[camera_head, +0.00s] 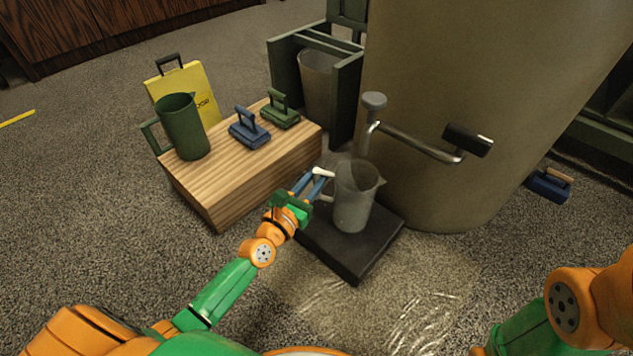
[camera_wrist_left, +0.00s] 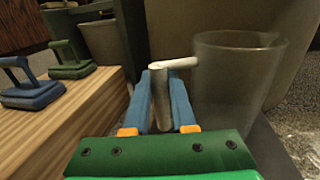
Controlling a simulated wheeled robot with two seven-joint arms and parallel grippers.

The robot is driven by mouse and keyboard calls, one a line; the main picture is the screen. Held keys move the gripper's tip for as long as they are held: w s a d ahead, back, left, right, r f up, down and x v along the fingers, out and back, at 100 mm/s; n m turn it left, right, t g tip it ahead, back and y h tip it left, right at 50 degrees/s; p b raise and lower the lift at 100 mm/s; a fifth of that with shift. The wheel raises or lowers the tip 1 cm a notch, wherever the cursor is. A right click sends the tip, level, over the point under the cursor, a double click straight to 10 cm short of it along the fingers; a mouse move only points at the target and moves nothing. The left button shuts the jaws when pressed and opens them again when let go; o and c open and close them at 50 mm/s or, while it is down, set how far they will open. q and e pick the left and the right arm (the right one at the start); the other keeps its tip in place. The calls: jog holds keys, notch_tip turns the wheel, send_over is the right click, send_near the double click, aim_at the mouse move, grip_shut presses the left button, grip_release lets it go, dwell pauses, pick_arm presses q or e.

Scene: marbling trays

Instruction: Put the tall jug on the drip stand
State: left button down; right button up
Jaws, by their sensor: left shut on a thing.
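A translucent grey tall jug (camera_head: 354,200) is upright over the black slab of the drip stand (camera_head: 358,265), below the tap. I cannot tell whether its base touches the slab or hangs just above it. My left gripper (camera_head: 314,184) is shut on the jug's handle, at the jug's left side. In the left wrist view, the blue fingers (camera_wrist_left: 160,105) are on either side of the pale handle (camera_wrist_left: 160,88), and the jug's body (camera_wrist_left: 235,75) is to their right. My right gripper is out of view; only part of that arm shows at lower right.
A wooden block (camera_head: 248,183) at left carries a green jug (camera_head: 184,127) and blue (camera_head: 249,134) and green (camera_head: 281,116) handled blocks. A metal tap (camera_head: 410,146) juts from the big tan tank (camera_head: 450,90). Wet floor lies in front.

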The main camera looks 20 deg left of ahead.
pick_arm(q)
jog(key=c, duration=1.2)
grip_release()
jog(key=shift+f, duration=0.15)
jog(key=o, duration=0.5)
jog(key=shift+c, duration=0.2)
